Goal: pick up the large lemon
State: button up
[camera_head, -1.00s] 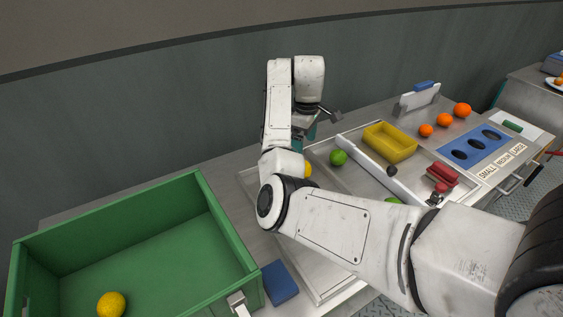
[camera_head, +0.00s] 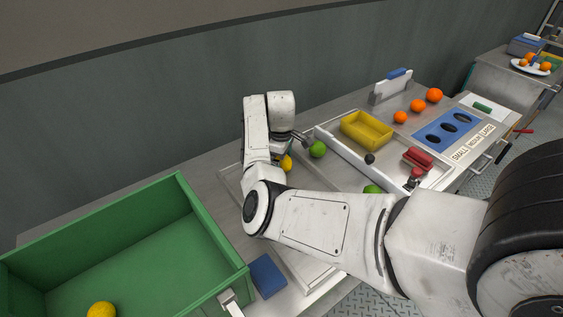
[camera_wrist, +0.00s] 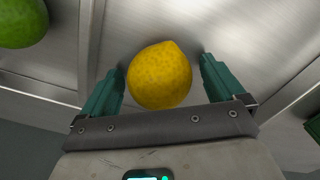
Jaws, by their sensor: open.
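A yellow lemon (camera_wrist: 160,75) lies on a metal surface in the wrist view, between the two teal fingers of my open gripper (camera_wrist: 160,85). A gap shows between the lemon and each finger. In the head view a yellow lemon (camera_head: 286,163) shows partly behind my arm, close to my gripper, whose fingers are mostly hidden there. Another yellow lemon (camera_head: 102,310) sits in the green crate (camera_head: 226,262) at the lower left, cut by the picture's edge. I cannot compare the lemons' sizes surely.
A green lime (camera_head: 317,149) lies right of my gripper and shows in the wrist view (camera_wrist: 22,22). Another lime (camera_head: 372,189) lies nearer. A yellow bin (camera_head: 366,130), a red object (camera_head: 418,158), several oranges (camera_head: 417,105) and a blue sizing plate (camera_head: 446,128) stand farther right.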

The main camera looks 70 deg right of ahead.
jog(key=shift+c, duration=0.4)
jog(key=c, duration=1)
jog(key=shift+c, duration=0.2)
jog(key=shift+r, duration=0.1)
